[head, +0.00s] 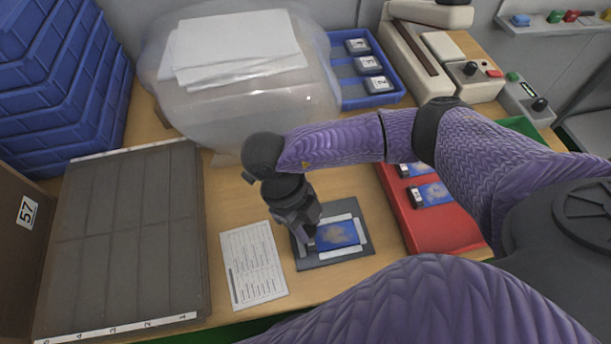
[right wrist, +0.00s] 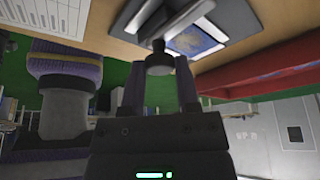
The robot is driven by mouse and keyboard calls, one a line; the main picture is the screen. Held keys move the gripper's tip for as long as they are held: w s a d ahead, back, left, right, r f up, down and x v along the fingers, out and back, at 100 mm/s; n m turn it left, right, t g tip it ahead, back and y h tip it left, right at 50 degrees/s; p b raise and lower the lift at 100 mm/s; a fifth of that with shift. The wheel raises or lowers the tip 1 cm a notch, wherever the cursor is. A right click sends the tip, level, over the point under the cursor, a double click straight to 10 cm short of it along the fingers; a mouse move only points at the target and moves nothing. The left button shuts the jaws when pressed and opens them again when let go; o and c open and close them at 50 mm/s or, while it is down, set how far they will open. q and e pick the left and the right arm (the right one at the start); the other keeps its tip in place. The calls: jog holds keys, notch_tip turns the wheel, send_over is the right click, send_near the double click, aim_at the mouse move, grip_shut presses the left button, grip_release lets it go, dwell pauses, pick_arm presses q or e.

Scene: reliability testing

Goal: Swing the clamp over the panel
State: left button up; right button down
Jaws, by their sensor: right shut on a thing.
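A blue panel (head: 338,234) with a pale brown patch lies in a grey fixture (head: 362,246) with light strips on the table. The panel also shows in the right wrist view (right wrist: 197,41). My right gripper (head: 309,240) is at the left edge of the fixture, beside the panel. In the right wrist view, its two fingers (right wrist: 160,78) are shut on a dark round knob (right wrist: 159,62), which appears to be the clamp's handle. The rest of the clamp is mostly hidden by the gripper in the head view. My left gripper is out of view.
A printed sheet (head: 252,264) lies left of the fixture, beside a large grey divided tray (head: 125,235). A red tray (head: 440,232) with blue panels stands on the right. A clear bag (head: 240,105) and a blue bin (head: 372,101) are behind.

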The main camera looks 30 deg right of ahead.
jog(key=shift+c, duration=1.6)
grip_release()
jog(key=shift+r, duration=0.15)
jog(key=p+v, duration=0.2)
jog(key=v, duration=0.7)
jog(key=shift+w+r, duration=0.25)
jog(key=shift+r, duration=0.05)
